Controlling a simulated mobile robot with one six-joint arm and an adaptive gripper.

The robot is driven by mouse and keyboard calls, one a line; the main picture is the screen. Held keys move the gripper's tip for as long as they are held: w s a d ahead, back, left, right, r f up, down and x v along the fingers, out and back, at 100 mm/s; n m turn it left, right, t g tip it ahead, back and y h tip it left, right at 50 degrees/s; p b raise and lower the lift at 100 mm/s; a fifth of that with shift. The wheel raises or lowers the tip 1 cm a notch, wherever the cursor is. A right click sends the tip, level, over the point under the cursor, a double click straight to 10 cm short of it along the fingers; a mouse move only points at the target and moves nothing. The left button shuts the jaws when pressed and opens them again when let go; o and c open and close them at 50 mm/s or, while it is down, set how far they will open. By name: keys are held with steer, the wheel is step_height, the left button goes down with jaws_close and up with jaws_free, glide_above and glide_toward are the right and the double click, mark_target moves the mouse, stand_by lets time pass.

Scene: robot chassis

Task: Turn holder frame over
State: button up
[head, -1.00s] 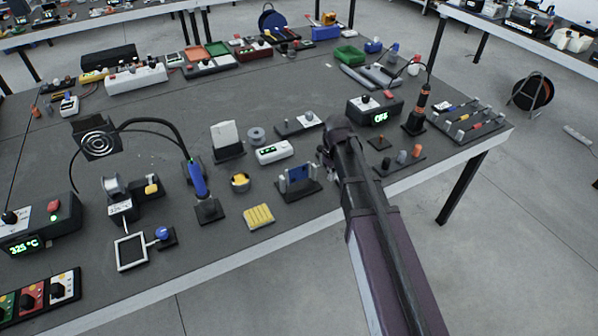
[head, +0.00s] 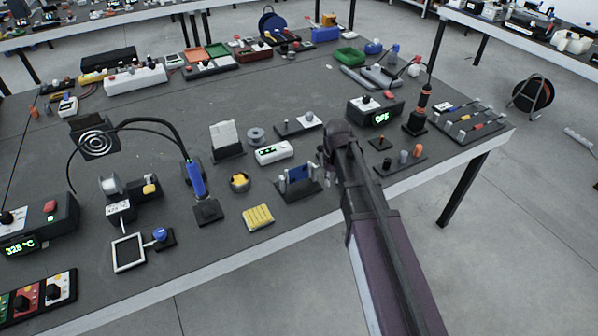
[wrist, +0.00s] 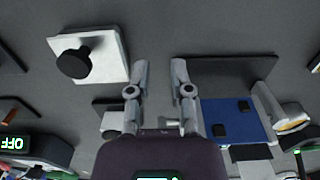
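A holder frame (head: 300,186) with a dark base and upright posts carries a blue board (head: 297,174) near the front edge of the bench. The board (wrist: 236,121) also shows flat-on at the right of the wrist view. My gripper (head: 323,162) is just right of the frame, apart from it, and partly hidden by my arm in the head view. In the wrist view my gripper's two fingers (wrist: 160,72) stand apart with nothing held between their tips. A dark plate (wrist: 232,69) lies just right of the fingers.
A white plate with a black knob (wrist: 108,54) is left of the fingers in the wrist view. A box reading OFF (head: 377,110) stands behind to the right. A yellow pad (head: 258,217) lies front left. A small block with pegs (head: 400,161) is at right.

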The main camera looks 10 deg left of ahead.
steer(key=shift+o, duration=1)
steer(key=shift+r, duration=0.1)
step_height(320, 180, up, 7)
steer(key=p, duration=0.7)
steer(key=s+d+m, duration=0.6)
steer(key=s+d, duration=0.8)
steer(key=shift+d+m, duration=0.35)
steer(key=shift+m, duration=0.05)
stand_by(1.4)
